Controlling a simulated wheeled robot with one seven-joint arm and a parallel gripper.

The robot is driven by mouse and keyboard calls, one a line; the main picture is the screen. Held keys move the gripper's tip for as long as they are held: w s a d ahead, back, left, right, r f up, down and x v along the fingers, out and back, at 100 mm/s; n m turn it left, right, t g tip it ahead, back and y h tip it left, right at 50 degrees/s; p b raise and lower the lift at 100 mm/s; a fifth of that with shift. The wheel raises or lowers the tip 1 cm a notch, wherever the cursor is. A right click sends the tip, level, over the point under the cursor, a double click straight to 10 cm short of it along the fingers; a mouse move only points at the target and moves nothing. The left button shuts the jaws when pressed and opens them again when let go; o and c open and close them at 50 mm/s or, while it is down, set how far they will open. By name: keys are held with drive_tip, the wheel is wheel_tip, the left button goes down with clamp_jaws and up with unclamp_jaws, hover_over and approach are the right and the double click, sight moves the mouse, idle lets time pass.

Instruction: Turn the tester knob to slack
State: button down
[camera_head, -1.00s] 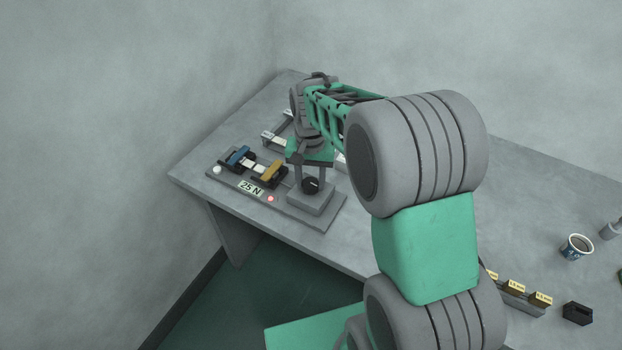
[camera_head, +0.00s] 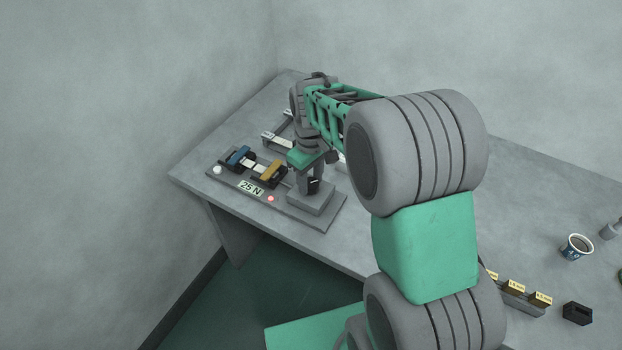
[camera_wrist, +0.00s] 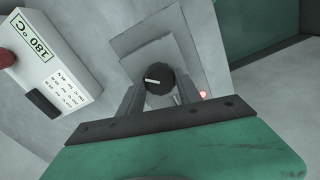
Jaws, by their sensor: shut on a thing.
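The tester plate (camera_head: 285,212) lies along the table's front left part, with a blue clamp, a yellow clamp and a "25 N" display (camera_head: 251,187). Its red lamp (camera_head: 270,198) is lit and a white lamp (camera_head: 217,170) is pale. The black tester knob (camera_wrist: 160,79) sits on a grey block at the plate's right end, its white pointer line nearly level in the wrist view. My gripper (camera_head: 312,186) points down from above, shut on the knob, with a finger on each side. In the head view the fingers hide most of the knob.
In the wrist view a pale box (camera_wrist: 48,72) marked "180 °C" stands close to my gripper. The table between is mostly clear.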

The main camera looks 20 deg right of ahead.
sight(310, 183)
drive_tip(key=n, duration=0.3)
drive_tip(key=shift+n, duration=2.4)
drive_tip(key=c, duration=0.8)
unclamp_jaws()
drive_tip(key=shift+r, duration=0.1)
wheel_tip(310, 183, up, 8)
drive_tip(key=shift+f+b, duration=0.15)
drive_tip(key=shift+b, duration=0.15)
